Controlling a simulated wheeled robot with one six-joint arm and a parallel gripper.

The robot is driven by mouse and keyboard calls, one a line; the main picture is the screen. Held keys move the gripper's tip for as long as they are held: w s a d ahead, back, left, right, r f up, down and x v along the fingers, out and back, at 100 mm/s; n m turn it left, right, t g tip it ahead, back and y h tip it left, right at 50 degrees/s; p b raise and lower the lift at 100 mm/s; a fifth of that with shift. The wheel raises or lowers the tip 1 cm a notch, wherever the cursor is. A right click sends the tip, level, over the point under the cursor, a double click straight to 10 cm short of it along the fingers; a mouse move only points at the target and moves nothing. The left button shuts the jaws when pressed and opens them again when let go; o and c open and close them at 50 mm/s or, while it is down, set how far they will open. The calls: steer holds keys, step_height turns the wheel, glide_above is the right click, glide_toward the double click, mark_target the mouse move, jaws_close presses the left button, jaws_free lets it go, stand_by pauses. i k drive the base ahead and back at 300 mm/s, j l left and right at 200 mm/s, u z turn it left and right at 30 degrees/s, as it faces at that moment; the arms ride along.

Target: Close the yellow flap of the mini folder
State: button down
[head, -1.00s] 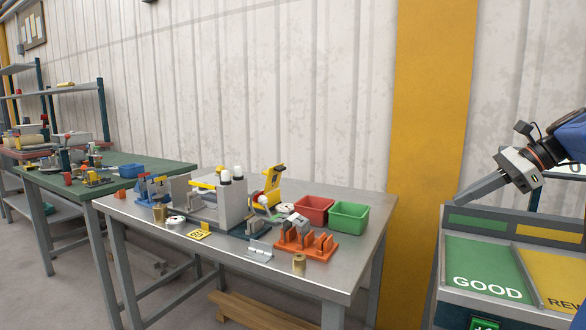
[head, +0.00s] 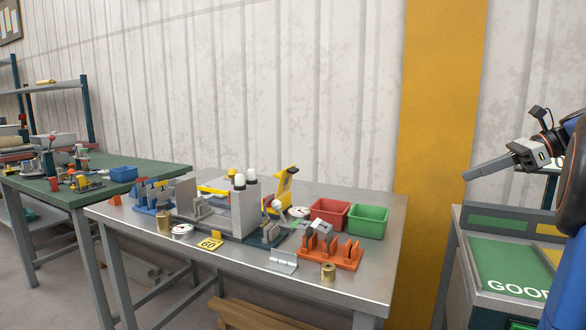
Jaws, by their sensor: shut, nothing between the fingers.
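On the steel table (head: 350,277), a yellow upright part (head: 285,186) with a dark top stands behind the tall grey block (head: 245,212). A flatter yellow part (head: 215,188) lies to the left, partly hidden behind grey blocks. At this distance I cannot tell for certain which of the two is the flap of the mini folder, nor its exact angle. My gripper (head: 468,175) is at the right of the head view, shut and empty. It is well apart from the table's tools and points left.
A red bin (head: 330,223) and a green bin (head: 368,232) stand at the table's right. An orange fixture (head: 345,262), a bent metal piece (head: 283,268), brass cylinders (head: 328,272) and a yellow tag (head: 210,244) lie near the front. A station with a green GOOD panel (head: 500,275) stands right.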

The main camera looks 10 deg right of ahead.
mark_target(286, 175)
steer(key=i+j, duration=0.15)
steer(key=j, duration=0.2)
steer(key=i+j, duration=0.15)
steer(key=j, duration=0.2)
steer(key=i+j, duration=0.15)
steer(key=j, duration=0.15)
steer(key=i+j, duration=0.15)
steer(key=j, duration=0.2)
